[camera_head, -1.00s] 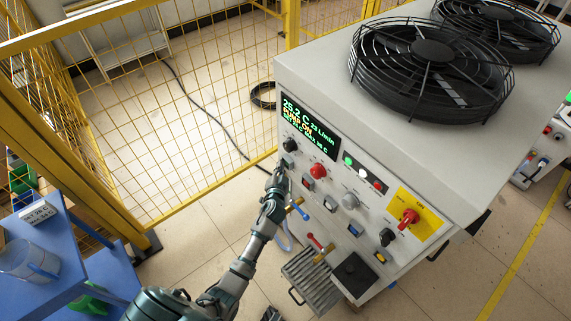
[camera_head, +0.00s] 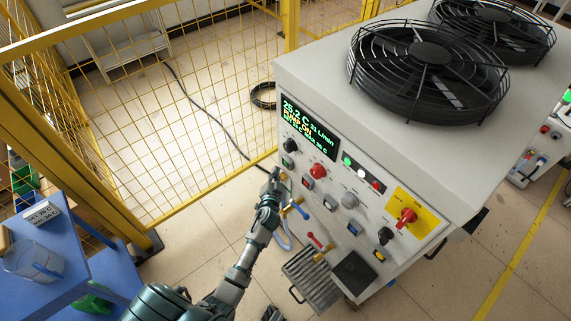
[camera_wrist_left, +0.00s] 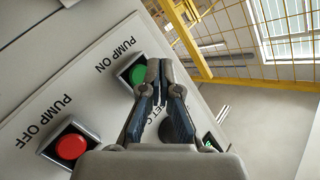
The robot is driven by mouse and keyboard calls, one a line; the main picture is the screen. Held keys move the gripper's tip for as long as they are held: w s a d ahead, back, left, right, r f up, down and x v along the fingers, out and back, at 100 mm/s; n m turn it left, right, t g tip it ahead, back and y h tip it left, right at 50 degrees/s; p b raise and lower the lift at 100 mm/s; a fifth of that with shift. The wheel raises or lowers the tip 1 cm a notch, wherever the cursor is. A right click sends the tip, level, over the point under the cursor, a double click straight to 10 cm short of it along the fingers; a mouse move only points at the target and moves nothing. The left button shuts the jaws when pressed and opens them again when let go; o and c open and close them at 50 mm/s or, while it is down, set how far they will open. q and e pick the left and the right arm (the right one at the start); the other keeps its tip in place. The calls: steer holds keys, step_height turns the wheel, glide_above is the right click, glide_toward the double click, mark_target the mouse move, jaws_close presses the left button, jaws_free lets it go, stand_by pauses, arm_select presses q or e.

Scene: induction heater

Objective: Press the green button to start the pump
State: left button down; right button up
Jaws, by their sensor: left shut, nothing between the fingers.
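The green PUMP ON button (camera_wrist_left: 138,74) sits in a square dark frame on the panel in the left wrist view. In the head view the button (camera_head: 288,161) is small at the panel's left edge. My left gripper (camera_head: 275,174) is shut and empty, just below and left of the button in the head view. In the wrist view its closed fingertips (camera_wrist_left: 160,66) are beside the button and overlap its edge; contact cannot be told. The red PUMP OFF button (camera_wrist_left: 71,146) is lower left there. The display (camera_head: 308,128) shows PUMP ON.
A yellow mesh fence (camera_head: 190,120) stands left of the cabinet (camera_head: 310,75). A blue table (camera_head: 85,245) is at lower left.

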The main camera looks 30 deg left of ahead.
arm_select(q)
steer(key=shift+s+a+r+p, duration=0.1)
steer(key=shift+s+a+p, duration=0.2)
steer(key=shift+s, duration=0.5)
steer(key=shift+s+a+p, duration=0.15)
steer(key=shift+s+a, duration=0.2)
steer(key=shift+s, duration=0.45)
steer(key=s+a+p, duration=0.2)
steer(key=s+a, duration=0.2)
steer(key=s, duration=0.6)
steer(key=shift+a, duration=0.1)
